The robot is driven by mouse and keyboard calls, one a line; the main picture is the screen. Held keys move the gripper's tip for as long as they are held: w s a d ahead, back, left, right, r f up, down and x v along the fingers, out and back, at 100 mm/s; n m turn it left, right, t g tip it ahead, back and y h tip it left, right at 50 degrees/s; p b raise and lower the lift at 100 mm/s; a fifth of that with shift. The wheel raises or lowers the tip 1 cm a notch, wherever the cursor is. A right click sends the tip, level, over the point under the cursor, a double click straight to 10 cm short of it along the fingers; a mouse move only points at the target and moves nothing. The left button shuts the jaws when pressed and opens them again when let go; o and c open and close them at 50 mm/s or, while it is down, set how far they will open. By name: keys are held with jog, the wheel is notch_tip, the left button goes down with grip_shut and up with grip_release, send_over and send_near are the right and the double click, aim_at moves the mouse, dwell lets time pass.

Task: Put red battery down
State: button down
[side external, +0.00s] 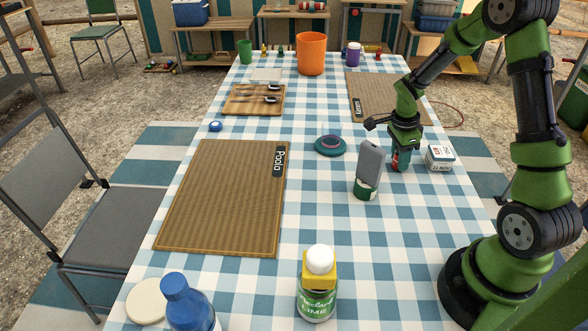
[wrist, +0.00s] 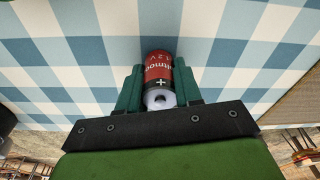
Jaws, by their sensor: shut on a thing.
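The red battery (wrist: 158,72) is held between the two green fingers of my gripper (wrist: 159,92) in the wrist view. Its metal end with a plus mark faces the camera. In the side view, my gripper (side external: 401,158) points down, shut on the red battery (side external: 396,162), of which a narrow red part shows between the fingers. The battery is at or just above the blue-and-white checked tablecloth (side external: 330,210); I cannot tell whether its lower end touches the cloth.
A teal dish (side external: 331,145) lies farther left. A brown mat (side external: 373,95) lies behind. A lime bottle (side external: 317,290) stands in front. The cloth between is clear.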

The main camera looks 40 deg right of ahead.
aim_at(397, 150)
jog(key=shift+f, duration=0.1)
jog(key=c, duration=0.8)
grip_release()
jog(key=shift+o, duration=0.2)
jog(key=r, duration=0.7)
jog(key=a+r, duration=0.1)
jog(key=r, duration=0.3)
jog(key=shift+w+a+r, duration=0.1)
jog(key=shift+w+r, duration=0.25)
jog(key=shift+w, duration=0.05)
jog(key=s+a+r+n+t+y, duration=0.1)
jog(key=s+a+r+n+t, duration=0.3)
jog(key=a+n, duration=0.6)
jog(key=s+a+r+n+t+y, duration=0.2)
jog(key=s+a+r+n+t, duration=0.2)
jog(key=s+a+r+n, duration=0.2)
jog(key=a+r+n, duration=0.2)
jog(key=a+n, duration=0.2)
jog(key=a, duration=0.1)
jog(key=shift+s+a+n, duration=0.2)
jog(key=shift+n, duration=0.1)
